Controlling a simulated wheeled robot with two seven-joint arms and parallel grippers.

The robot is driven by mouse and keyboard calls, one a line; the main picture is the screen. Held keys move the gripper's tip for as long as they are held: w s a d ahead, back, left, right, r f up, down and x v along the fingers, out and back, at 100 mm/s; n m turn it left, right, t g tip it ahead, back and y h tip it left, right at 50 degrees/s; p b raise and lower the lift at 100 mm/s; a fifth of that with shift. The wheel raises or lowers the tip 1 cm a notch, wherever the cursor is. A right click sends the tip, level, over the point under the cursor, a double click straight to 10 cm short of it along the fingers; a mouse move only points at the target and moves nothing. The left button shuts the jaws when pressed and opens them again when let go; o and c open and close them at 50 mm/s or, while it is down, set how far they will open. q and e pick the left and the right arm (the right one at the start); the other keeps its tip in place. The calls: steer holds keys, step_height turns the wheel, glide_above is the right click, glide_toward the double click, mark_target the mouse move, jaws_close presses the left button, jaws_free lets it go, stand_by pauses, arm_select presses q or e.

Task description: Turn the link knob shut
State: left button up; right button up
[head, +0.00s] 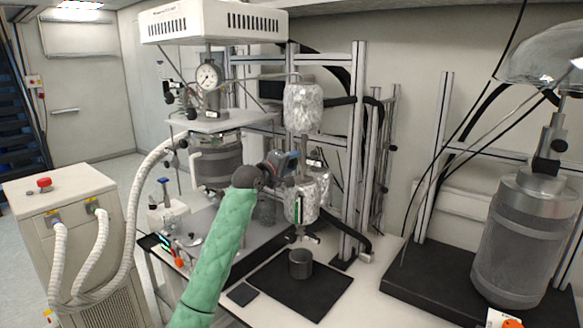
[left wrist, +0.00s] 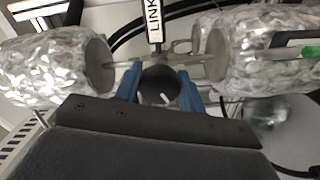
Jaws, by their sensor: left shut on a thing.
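The link knob (left wrist: 160,86) is a round black knob with a short white mark, in the middle of the left wrist view. A white tag reading LINK (left wrist: 154,22) is just above it there. The knob sits on the metal neck between two foil-wrapped vessels, the upper one (head: 303,108) and the lower one (head: 306,198) in the head view. My left gripper (head: 295,160) reaches in at that neck. Its two blue fingers are shut on the knob, one on each side. In the head view the gripper hides the knob. My right gripper is in neither view.
A metal frame (head: 357,150) stands close behind the vessels. A pressure gauge (head: 208,77) and a steel reactor (head: 217,160) stand to the left. A small beaker (head: 300,264) stands on a black mat (head: 325,290) below. A large reactor (head: 522,240) stands at right.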

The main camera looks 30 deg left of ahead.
mark_target(290, 164)
arm_select(q)
steer(key=shift+f+m+b, duration=0.25)
steer(key=shift+m+b, duration=0.1)
steer(key=shift+m, duration=0.55)
steer(key=shift+m+b, duration=0.65)
steer(key=shift+m, duration=1.15)
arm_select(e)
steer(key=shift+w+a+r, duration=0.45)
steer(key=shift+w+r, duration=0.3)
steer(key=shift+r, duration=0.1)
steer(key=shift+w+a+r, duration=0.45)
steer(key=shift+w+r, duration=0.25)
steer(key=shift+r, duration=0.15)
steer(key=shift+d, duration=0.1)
arm_select(q)
steer(key=o, duration=1)
steer(key=shift+r, duration=0.1)
steer(key=shift+c, duration=0.2)
steer(key=shift+s, duration=0.1)
